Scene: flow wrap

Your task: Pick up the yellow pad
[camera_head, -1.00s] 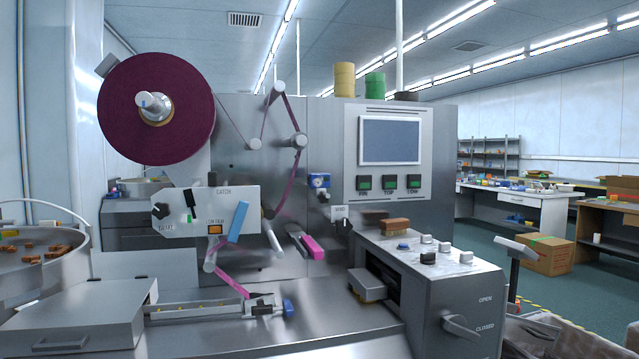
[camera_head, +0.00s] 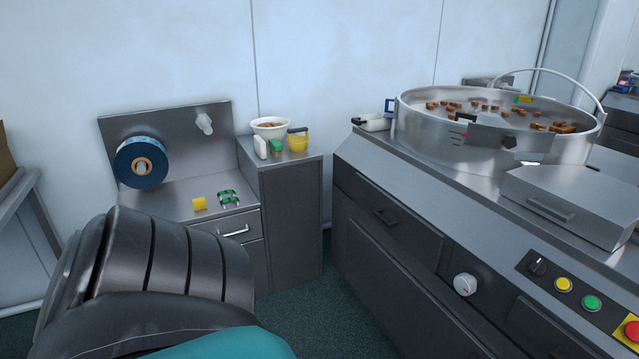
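A small yellow pad (camera_head: 199,204) sits on the low steel counter (camera_head: 170,197) at the left. It stands close to the left of a green item with pale parts (camera_head: 229,198), with a small gap between them. No gripper shows in this view, so neither can be placed relative to the pad. The pad is uncovered and nothing touches it from above.
A blue roll (camera_head: 141,163) hangs behind the pad. A side cabinet (camera_head: 295,215) bears a white bowl (camera_head: 270,127) and a yellow cup (camera_head: 298,140). A large steel feeder bowl (camera_head: 430,122) tops the machine at right. Dark floor shows between the cabinets.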

